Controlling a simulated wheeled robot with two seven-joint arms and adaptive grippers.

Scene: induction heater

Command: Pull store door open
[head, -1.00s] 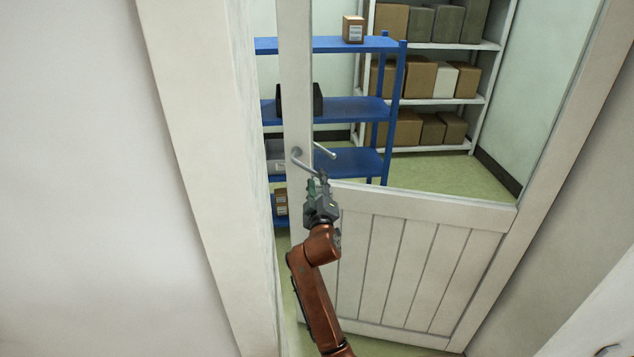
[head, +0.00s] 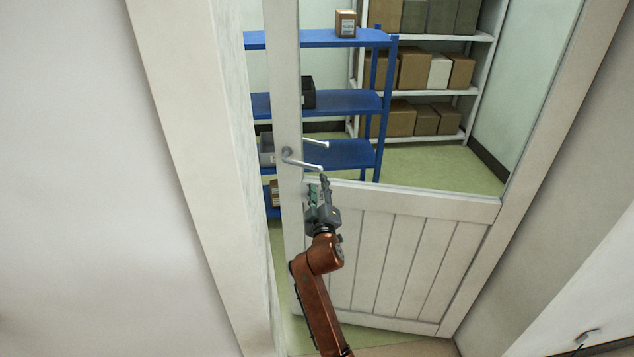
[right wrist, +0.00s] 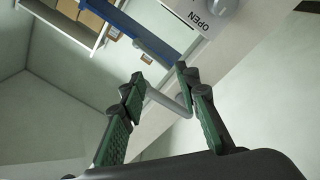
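The store door (head: 376,259) is white, with boards below and a glazed upper part. It stands ajar, with a gap between its left edge and the frame. Its lever handle (head: 303,160) is on the left stile; a second lever shows behind it. My right gripper (head: 323,186) is at the free end of the near lever. In the right wrist view, the right gripper's green-padded fingers (right wrist: 158,84) are apart, with the grey lever (right wrist: 168,103) between them. I cannot tell whether they touch it. My left gripper is in neither view.
The white door frame (head: 193,150) and wall stand close on the left. Through the glass and gap show a blue shelf (head: 335,106) and a white rack (head: 440,92) with boxes. An OPEN label (right wrist: 208,18) shows in the right wrist view.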

